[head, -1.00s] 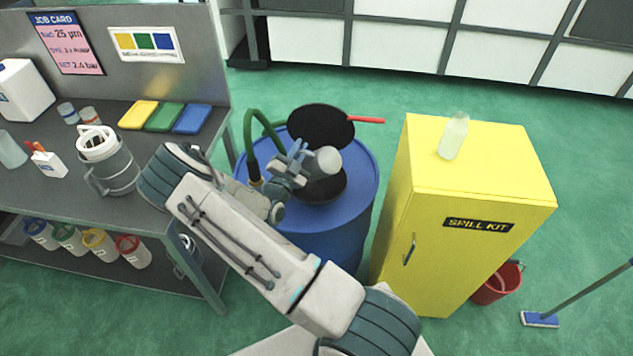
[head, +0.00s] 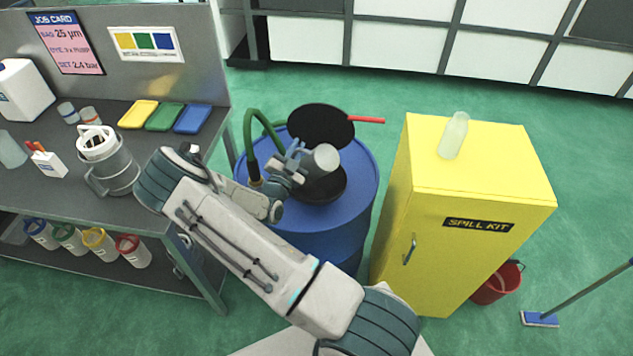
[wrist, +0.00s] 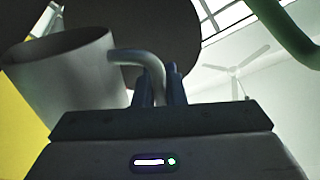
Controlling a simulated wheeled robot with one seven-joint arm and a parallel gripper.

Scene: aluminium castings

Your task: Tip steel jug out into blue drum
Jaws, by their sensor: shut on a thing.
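My gripper (head: 290,163) is shut on the handle of the grey steel jug (head: 321,158) and holds it above the blue drum (head: 292,222). The jug is tilted, a pale round end towards the head camera. In the wrist view the jug (wrist: 70,80) is left of the jaws (wrist: 160,90), its curved handle (wrist: 135,56) between them. The drum's dark round opening (head: 325,190) lies below the jug, partly covered by jug and gripper. No liquid or contents can be seen leaving the jug.
The drum's black lid (head: 318,125) stands open behind the jug, near a red bar (head: 367,120). A green hose (head: 249,130) rises at left. The yellow spill-kit cabinet (head: 470,185) stands close right with a bottle (head: 453,137) on top. A bench (head: 60,203) stands left.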

